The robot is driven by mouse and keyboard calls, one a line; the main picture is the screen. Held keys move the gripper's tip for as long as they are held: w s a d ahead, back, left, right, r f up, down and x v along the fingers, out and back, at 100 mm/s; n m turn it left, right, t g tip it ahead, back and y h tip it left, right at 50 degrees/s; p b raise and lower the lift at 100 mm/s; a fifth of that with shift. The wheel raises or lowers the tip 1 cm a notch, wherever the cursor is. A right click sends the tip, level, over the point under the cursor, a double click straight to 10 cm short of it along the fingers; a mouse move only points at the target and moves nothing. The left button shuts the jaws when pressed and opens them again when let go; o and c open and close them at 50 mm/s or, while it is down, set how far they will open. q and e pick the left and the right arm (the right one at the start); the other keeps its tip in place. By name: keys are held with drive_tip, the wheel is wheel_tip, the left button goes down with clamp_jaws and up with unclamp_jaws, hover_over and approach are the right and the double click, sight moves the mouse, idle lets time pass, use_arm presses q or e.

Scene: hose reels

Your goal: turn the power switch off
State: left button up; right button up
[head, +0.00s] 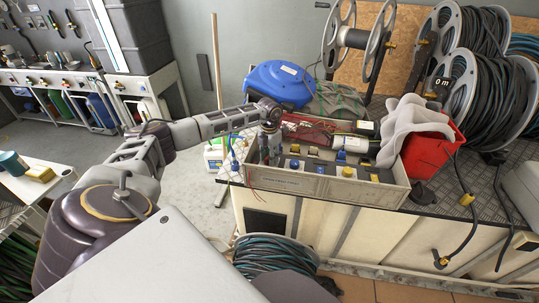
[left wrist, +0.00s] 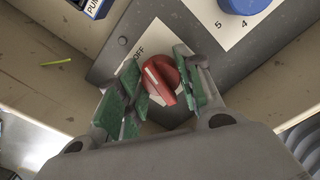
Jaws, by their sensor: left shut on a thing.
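The power switch is a red rotary knob (left wrist: 160,78) on a white plate in the left wrist view. The word OFF is printed at its upper left, and a white stripe runs across the knob. My left gripper (left wrist: 160,88) has its green-padded fingers on both sides of the knob and is shut on it. In the head view my left gripper (head: 269,142) reaches down into the left end of the open-topped control box (head: 320,187). The knob is hidden there behind the gripper and box wall. My right gripper is not in view.
A blue knob (left wrist: 243,4) with numbers sits near the switch. Behind the box are a blue case (head: 280,84) and a reel (head: 353,40). A red bin (head: 432,148) with a grey cloth stands to its right. The box walls surround the gripper closely.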

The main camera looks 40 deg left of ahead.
use_arm(q)
drive_tip(key=shift+a+r+n+p, duration=0.1)
drive_tip(key=shift+n+p, duration=0.65)
drive_tip(key=shift+n, duration=1.15)
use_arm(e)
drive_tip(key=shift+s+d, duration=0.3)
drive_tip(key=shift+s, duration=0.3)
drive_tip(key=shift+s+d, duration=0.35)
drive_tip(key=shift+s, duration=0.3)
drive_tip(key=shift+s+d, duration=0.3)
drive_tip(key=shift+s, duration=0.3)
use_arm(q)
drive_tip(key=o, duration=1)
drive_tip(key=shift+o, duration=0.2)
drive_tip(key=shift+r, duration=0.6)
wheel_tip(320, 180, up, 11)
drive_tip(key=shift+f, duration=0.15)
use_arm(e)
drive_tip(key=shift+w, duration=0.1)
